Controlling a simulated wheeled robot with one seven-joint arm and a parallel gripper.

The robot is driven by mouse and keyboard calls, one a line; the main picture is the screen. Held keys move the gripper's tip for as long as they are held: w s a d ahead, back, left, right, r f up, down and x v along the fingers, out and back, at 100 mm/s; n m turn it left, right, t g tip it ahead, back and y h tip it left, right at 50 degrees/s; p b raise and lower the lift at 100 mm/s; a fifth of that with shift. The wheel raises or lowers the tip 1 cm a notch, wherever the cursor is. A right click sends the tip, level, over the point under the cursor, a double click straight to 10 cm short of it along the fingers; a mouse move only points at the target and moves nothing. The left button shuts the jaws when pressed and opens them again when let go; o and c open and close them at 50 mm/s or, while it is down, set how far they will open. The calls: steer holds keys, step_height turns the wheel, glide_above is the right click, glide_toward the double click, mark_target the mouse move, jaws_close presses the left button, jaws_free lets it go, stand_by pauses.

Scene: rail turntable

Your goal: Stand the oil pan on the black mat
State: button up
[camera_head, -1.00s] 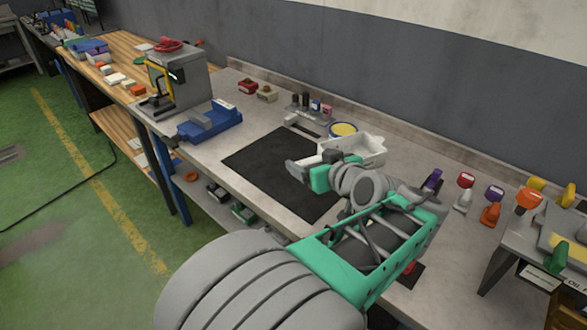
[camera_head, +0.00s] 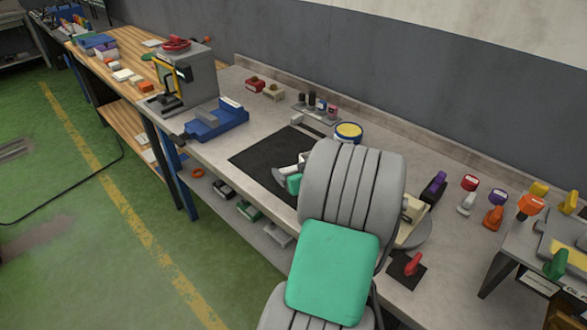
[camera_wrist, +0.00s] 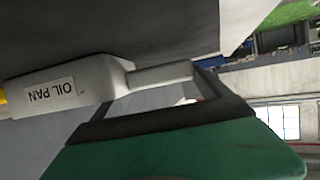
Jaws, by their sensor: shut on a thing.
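The black mat (camera_head: 262,158) lies flat on the grey workbench, its right part hidden behind my arm. In the wrist view a dark surface fills the top left. The pale grey oil pan (camera_wrist: 85,82), labelled OIL PAN, shows at the left of the wrist view, its lettering upside down in this rolled picture. A narrow grey bar runs from it towards my gripper (camera_wrist: 195,85), which is shut on it. In the head view only a little of my gripper (camera_head: 290,180) shows, over the mat. Whether the pan touches the mat cannot be told.
A blue vise (camera_head: 217,120) and a grey press (camera_head: 190,75) stand left of the mat. A yellow-topped tin (camera_head: 348,131) and a small rack of bottles (camera_head: 318,106) stand behind it.

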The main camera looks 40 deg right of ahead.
steer(key=shift+r, duration=0.1)
steer(key=o, duration=1.7)
steer(key=shift+o, duration=0.2)
